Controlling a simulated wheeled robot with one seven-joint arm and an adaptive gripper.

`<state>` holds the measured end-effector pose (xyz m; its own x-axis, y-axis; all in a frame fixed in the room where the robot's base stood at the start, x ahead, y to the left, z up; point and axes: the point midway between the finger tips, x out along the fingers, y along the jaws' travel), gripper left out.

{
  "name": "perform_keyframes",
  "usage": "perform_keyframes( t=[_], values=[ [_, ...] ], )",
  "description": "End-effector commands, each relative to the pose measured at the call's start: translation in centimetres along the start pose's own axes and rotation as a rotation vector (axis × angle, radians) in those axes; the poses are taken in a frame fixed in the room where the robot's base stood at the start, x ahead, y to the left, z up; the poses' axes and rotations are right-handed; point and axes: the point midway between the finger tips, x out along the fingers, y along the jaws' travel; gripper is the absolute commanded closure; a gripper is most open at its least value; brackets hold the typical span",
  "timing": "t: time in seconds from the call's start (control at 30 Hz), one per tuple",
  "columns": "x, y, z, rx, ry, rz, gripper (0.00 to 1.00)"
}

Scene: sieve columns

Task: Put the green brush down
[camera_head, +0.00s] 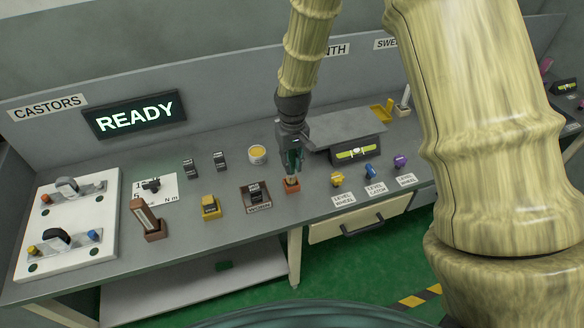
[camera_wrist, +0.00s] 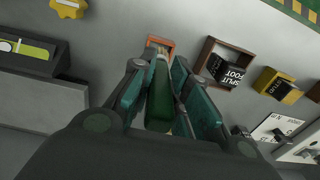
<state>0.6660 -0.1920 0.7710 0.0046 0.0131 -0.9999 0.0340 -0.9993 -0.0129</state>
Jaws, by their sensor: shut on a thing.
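My gripper (camera_head: 292,160) is shut on the green brush (camera_wrist: 160,95), which hangs between the fingers and points downward. In the head view the brush is mostly hidden by the fingers, and its lower end is at the small orange holder (camera_head: 292,187) on the bench. The holder also shows in the wrist view (camera_wrist: 161,41), right beyond the brush's end. I cannot tell whether the brush's tip is inside the holder or just above it.
Yellow, blue and purple knobs (camera_head: 400,162) lie to the right.

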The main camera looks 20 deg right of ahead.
Motion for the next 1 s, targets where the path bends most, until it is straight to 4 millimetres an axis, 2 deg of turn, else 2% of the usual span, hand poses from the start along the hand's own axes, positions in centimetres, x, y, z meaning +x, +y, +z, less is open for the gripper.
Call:
perform_keyframes(
  t=[0.17,0.47,0.87,0.9,1.0],
  values=[
    [0.6,0.2,-0.2,0.000,-0.002,0.000,1.00],
    [3.4,0.2,-0.2,0.000,0.000,0.000,1.00],
    [3.9,0.2,-0.2,0.000,0.000,0.000,1.00],
    [3.8,0.2,-0.2,0.000,0.000,0.000,0.78],
    [3.8,0.2,-0.2,0.000,0.000,0.000,0.61]
  ],
)
